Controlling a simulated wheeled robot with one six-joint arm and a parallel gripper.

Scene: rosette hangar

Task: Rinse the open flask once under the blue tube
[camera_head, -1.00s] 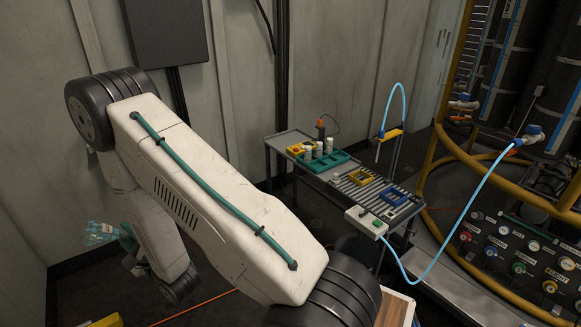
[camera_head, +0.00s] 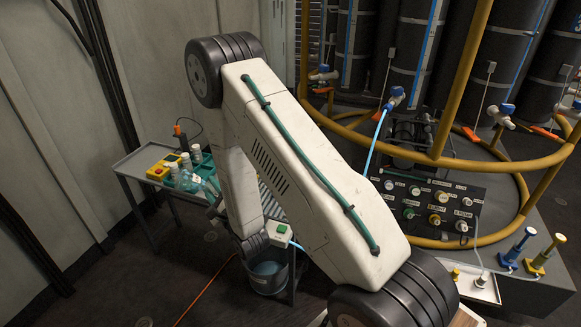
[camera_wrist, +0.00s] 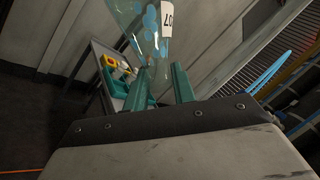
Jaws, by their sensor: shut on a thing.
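My gripper (camera_wrist: 164,88) is shut on a clear flask (camera_wrist: 146,30) with blue spots and a white label, seen in the wrist view. In the head view the flask (camera_head: 202,186) shows in front of the bench's left part, beside the white bottles in the picture. My gripper is mostly hidden there by my arm. A blue tube (camera_wrist: 268,72) also shows at the right in the wrist view.
The bench (camera_head: 140,160) carries a yellow box (camera_head: 160,168), white bottles (camera_head: 186,160) and a control box (camera_head: 279,233) with a green button. A dark bucket (camera_head: 268,284) stands below.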

